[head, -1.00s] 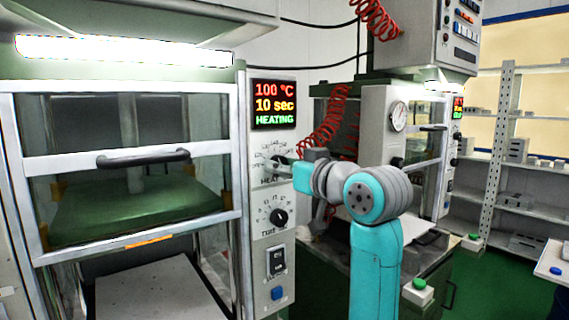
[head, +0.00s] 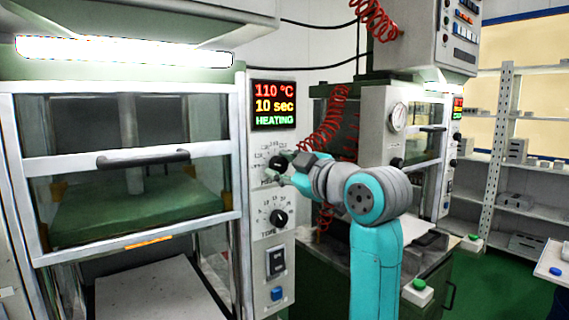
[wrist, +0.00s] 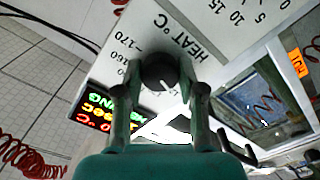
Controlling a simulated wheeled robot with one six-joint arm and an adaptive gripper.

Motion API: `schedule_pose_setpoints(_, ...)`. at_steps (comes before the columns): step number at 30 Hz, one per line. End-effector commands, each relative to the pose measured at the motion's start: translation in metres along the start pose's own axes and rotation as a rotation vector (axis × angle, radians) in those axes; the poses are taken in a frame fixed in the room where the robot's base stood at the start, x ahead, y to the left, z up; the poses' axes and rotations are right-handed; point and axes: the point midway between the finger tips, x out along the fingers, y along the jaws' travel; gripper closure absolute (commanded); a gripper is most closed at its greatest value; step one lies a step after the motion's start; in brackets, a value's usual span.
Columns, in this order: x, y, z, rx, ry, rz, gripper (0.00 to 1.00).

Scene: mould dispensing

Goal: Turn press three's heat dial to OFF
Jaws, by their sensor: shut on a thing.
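The heat dial is a black round knob (wrist: 160,72) on the press's light control panel, below the display. In the wrist view it sits between the two fingers of my gripper (wrist: 160,88), which is shut on it. The label "HEAT °C" and marks such as 160 and 170 show around it. In the head view my gripper (head: 283,170) reaches the dial from the right and partly hides its scale. The display (head: 273,104) reads 110 °C, 10 sec, HEATING.
Below the heat dial are a black time dial (head: 279,217), a switch (head: 276,262) and a blue button (head: 277,293). The press door with its dark handle (head: 143,159) is at left. A second press with a gauge (head: 397,116) stands behind my arm.

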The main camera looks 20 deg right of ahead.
Motion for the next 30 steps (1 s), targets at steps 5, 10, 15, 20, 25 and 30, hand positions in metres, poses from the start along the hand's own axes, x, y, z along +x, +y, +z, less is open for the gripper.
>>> schedule_pose_setpoints(5, 0.0000, 0.0018, -0.0003, -0.135, 0.000, 0.004, 0.96)
schedule_pose_setpoints(10, -0.0001, 0.0024, -0.0004, -0.233, 0.000, 0.005, 0.96)
schedule_pose_setpoints(15, -0.0002, 0.0030, -0.0006, -0.296, 0.000, 0.006, 0.96)
schedule_pose_setpoints(20, -0.0003, 0.0036, -0.0008, -0.326, 0.000, 0.008, 0.96)
schedule_pose_setpoints(25, -0.0004, 0.0040, -0.0010, -0.335, 0.000, 0.009, 0.96)
schedule_pose_setpoints(30, -0.0005, 0.0045, -0.0012, -0.335, 0.000, 0.011, 0.96)
